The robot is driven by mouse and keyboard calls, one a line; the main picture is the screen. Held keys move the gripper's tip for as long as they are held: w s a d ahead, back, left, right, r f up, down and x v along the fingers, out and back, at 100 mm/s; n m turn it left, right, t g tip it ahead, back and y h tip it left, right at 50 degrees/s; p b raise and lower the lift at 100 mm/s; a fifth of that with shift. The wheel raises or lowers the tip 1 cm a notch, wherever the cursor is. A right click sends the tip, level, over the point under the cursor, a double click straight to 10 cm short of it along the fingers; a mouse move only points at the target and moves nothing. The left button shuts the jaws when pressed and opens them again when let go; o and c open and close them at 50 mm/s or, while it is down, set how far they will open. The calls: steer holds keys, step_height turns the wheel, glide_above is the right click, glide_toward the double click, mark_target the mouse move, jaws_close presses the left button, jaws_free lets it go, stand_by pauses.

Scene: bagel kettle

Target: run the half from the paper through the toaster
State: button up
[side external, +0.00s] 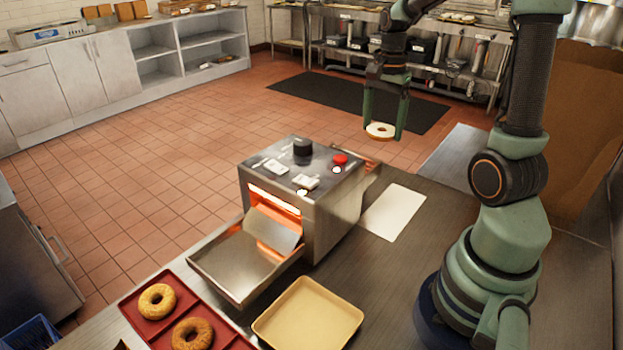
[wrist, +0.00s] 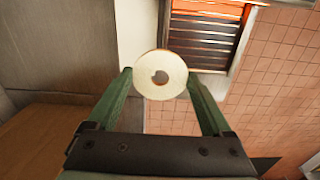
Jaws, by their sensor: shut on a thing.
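My gripper (side external: 384,131) is shut on a pale bagel half (side external: 380,130) and holds it up in the air, behind and above the toaster. In the wrist view the bagel half (wrist: 160,75) sits between the two green fingertips (wrist: 160,80), its cut face showing. The toaster (side external: 318,205) is a steel box with a glowing orange slot at its front. A slatted opening (wrist: 205,30) shows beyond the bagel half in the wrist view. The white paper (side external: 393,212) lies bare on the counter to the right of the toaster.
A steel chute tray (side external: 222,268) slopes out of the toaster's front. A cream tray (side external: 308,313) stands in front of it. A red tray (side external: 178,276) holds whole bagels (side external: 157,301) at the front left. A red button (side external: 340,159) and a black knob (side external: 302,146) are on the toaster's top.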

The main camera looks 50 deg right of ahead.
steer(key=w+f, duration=0.1)
steer(key=w, duration=0.1)
steer(key=w+f, duration=0.1)
steer(key=w, duration=0.1)
steer(key=w+a+f, duration=0.1)
steer(key=w, duration=0.2)
steer(key=shift+f, duration=0.2)
steer(key=shift+w+a+f, duration=0.15)
steer(key=shift+w+f, duration=0.25)
steer(key=shift+w, duration=0.1)
steer(key=shift+f, duration=2.6)
steer(key=o, duration=1.1)
steer(key=shift+r, duration=0.15)
